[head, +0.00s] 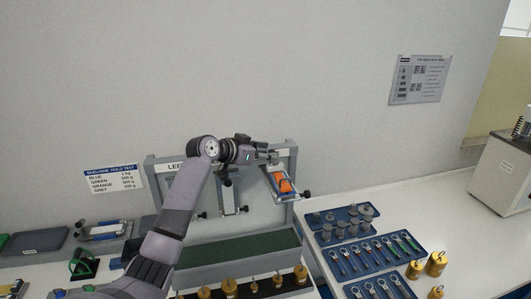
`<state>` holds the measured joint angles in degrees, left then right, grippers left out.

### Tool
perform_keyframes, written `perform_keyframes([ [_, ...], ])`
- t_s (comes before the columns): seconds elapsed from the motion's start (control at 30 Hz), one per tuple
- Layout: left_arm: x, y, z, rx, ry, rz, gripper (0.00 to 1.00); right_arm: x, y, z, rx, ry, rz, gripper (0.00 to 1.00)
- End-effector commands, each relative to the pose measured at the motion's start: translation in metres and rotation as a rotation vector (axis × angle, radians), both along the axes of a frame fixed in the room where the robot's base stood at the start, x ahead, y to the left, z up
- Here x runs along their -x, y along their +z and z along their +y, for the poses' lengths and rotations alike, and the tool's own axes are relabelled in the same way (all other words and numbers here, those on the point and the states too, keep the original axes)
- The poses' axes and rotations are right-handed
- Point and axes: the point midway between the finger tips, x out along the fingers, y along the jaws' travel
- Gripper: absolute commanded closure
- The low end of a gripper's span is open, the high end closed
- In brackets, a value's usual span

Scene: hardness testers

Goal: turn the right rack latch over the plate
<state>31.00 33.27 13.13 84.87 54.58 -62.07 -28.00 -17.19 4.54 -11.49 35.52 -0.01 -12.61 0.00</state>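The grey rack (291,158) stands against the wall, with a partly covered label on its top bar. At its right side a light plate-like piece (271,184) with an orange part (285,185) sits tilted. A black knob (306,194), which may be the right latch, shows beside the plate's lower right end. I cannot tell whether it lies over the plate. My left gripper (272,158) is in front of the rack's upper right, just above the plate. Its fingers are too small to tell open from shut, and contact is unclear. My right gripper is not in view.
A green-topped block (240,248) lies below the rack, with several brass weights (229,287) in front. Blue trays of grey weights (345,222) and wrenches (375,254) lie right. A colour chart (114,180) is left. The bench at far right is mostly clear.

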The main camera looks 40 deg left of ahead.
Motion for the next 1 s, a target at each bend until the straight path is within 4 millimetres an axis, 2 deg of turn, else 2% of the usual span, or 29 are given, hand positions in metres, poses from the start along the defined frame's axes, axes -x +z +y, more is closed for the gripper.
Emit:
perform_keyframes([
  [0.23, 0.009, 0.003, 0.003, -0.003, 0.002, 0.0, 0.61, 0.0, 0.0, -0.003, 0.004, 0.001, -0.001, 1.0],
  [0.5, 0.045, 0.019, 0.01, -0.005, 0.0, 0.001, 0.61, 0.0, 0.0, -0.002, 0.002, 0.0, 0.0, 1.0],
  [0.7, 0.066, 0.028, 0.014, -0.002, -0.001, 0.002, 0.61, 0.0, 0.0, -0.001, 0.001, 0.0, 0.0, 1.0],
  [1.0, 0.071, 0.031, 0.015, -0.001, -0.001, 0.0, 0.61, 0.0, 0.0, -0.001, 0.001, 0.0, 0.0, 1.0],
])
